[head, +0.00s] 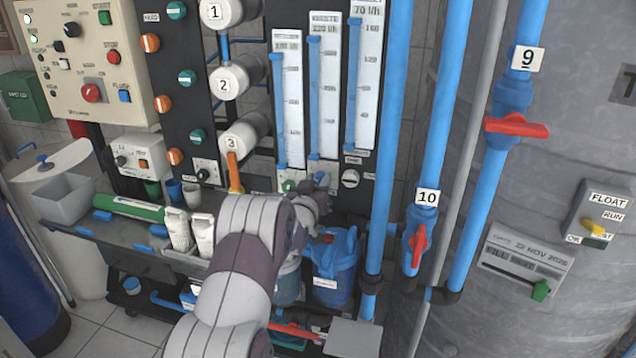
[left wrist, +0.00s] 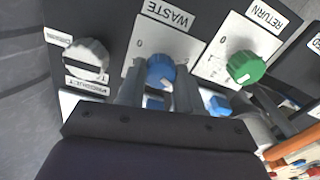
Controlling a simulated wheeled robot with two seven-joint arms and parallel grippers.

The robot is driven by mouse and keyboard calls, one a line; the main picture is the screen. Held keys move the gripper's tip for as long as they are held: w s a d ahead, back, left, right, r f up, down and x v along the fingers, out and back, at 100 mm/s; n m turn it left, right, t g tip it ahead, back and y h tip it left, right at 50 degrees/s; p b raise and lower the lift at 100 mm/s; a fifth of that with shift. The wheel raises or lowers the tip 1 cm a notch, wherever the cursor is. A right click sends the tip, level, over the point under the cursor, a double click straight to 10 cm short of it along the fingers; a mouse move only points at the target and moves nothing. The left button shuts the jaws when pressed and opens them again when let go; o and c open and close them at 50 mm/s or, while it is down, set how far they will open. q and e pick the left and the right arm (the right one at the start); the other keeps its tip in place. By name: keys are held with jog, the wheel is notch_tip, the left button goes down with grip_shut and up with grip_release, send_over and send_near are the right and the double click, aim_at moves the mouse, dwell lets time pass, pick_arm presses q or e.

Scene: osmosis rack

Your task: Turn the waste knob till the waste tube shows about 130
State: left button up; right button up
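The blue waste knob (left wrist: 161,71) sits under the WASTE label in the left wrist view. My left gripper (left wrist: 161,80) has one finger on each side of the knob, close against it, and looks shut on it. In the head view my left gripper (head: 318,190) is at the foot of the middle tube and partly hides the knob. The waste tube (head: 314,100), the middle of three, has a blue column reaching near the top of its scale. My right gripper is not in view.
The green return knob (left wrist: 242,67) and a pale grey knob (left wrist: 86,60) flank the waste knob closely. Blue pipes with red-handled valves (head: 516,127) stand to the right. A bench with a grey bin (head: 66,200) and white bottles (head: 178,229) lies left of my arm.

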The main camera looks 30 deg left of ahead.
pick_arm(q)
jog(key=shift+f+m+b, duration=0.2)
jog(key=shift+m+b, duration=0.7)
jog(key=shift+b, duration=0.2)
jog(key=shift+d+m+b, duration=0.15)
jog(key=shift+m+b, duration=7.85)
jog(key=shift+b, duration=0.55)
jog(key=o, duration=1)
jog(key=shift+o, duration=0.2)
jog(key=shift+r, duration=0.1)
